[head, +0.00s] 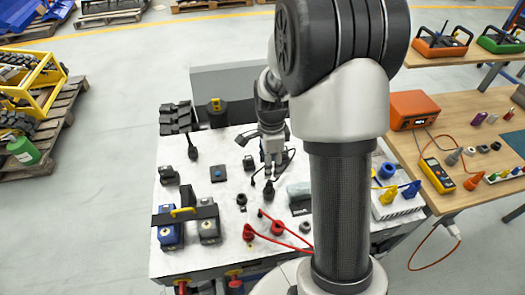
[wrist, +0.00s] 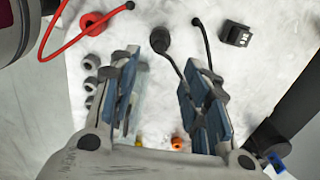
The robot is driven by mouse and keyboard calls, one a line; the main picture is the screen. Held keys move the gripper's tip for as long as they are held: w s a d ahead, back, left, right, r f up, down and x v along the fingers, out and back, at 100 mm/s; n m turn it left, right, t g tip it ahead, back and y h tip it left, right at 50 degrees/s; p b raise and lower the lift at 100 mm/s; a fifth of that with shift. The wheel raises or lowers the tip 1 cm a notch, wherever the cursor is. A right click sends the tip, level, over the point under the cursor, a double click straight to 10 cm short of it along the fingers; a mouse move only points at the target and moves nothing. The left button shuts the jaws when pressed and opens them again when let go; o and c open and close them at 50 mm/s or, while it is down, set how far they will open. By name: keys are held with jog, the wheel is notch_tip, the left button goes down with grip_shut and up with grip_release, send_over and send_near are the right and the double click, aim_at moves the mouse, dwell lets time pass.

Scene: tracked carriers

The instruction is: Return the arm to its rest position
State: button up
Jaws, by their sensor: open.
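My gripper (head: 272,168) hangs over the white carrier top (head: 230,240) in the head view, fingers pointing down. In the wrist view my gripper (wrist: 160,95) has its two blue-padded fingers spread apart, with nothing between them but the white surface below. My arm is extended over the carrier, and its column and shoulder hide part of the carrier's right side. A black cable with a round end (wrist: 160,40) lies below near the fingertips. A black block (wrist: 236,34) lies beyond the right finger.
Around the gripper lie a red cable with round ends (head: 277,228), a battery-like block pair with a yellow handle (head: 208,226) and several small black parts. A wooden bench (head: 475,175) with an orange case (head: 413,108) and a yellow meter (head: 437,176) stands right.

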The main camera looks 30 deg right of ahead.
jog(key=s+a+r+n+t, duration=0.1)
jog(key=s+a+r+n, duration=0.3)
jog(key=r, duration=0.3)
jog(key=s+a+r+n+t, duration=0.1)
jog(key=s+a+r+n, duration=0.2)
jog(key=r+n, duration=0.3)
jog(key=s+a+r+n+t, duration=0.1)
jog(key=s+a+r+n, duration=0.1)
jog(key=s+n, duration=0.3)
jog(key=s+a+r+n+t, duration=0.1)
jog(key=s+a+r+n, duration=0.2)
jog(key=s+r+n, duration=0.2)
jog(key=s+n, duration=0.1)
jog(key=s, duration=0.1)
jog(key=shift+s+a+t, duration=0.3)
jog(key=shift+s, duration=0.05)
dwell(0.7)
